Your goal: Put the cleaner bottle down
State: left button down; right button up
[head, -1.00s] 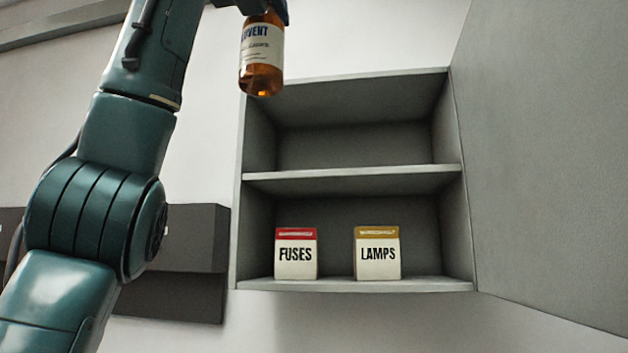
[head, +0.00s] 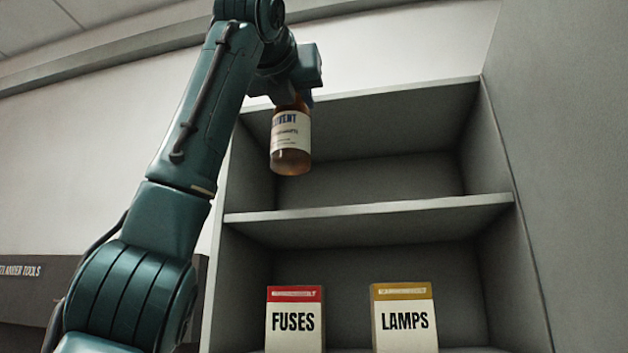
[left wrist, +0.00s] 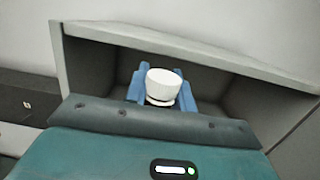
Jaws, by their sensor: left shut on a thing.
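The cleaner bottle (head: 291,135) is amber with a white label, its lettering partly hidden at the top. My left gripper (head: 292,98) is shut on its upper end. The bottle hangs nearly upright in front of the upper left of the open cabinet (head: 367,211), with its base above the middle shelf's level. In the left wrist view the bottle's white cap (left wrist: 163,85) shows between the blue fingers, with the cabinet's top board beyond. The upper compartment looks empty. My right gripper is out of view.
A FUSES box (head: 295,320) with a red top and a LAMPS box (head: 404,318) with a yellow top stand in the lower compartment. The open door (head: 565,140) is at the right. A dark unit (head: 30,295) is at the lower left.

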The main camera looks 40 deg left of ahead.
pick_arm(q)
jog(key=p, duration=0.3)
send_near(313, 140)
jog(key=d+f+x, duration=0.1)
jog(key=x, duration=0.5)
jog(key=shift+w+a+f, duration=0.15)
jog(key=shift+w+a, duration=0.25)
jog(key=shift+w, duration=0.1)
jog(key=shift+w+a+f+p, duration=0.3)
jog(key=shift+w+f+p, duration=0.1)
jog(key=shift+w, duration=0.1)
notch_tip(313, 140, down, 3)
jog(key=shift+r, duration=0.1)
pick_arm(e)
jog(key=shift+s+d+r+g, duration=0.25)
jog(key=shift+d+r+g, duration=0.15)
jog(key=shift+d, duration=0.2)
pick_arm(q)
jog(key=shift+s, duration=0.1)
jog(key=c, duration=1.6)
grip_release()
jog(key=shift+f, duration=0.3)
jog(key=o, duration=0.4)
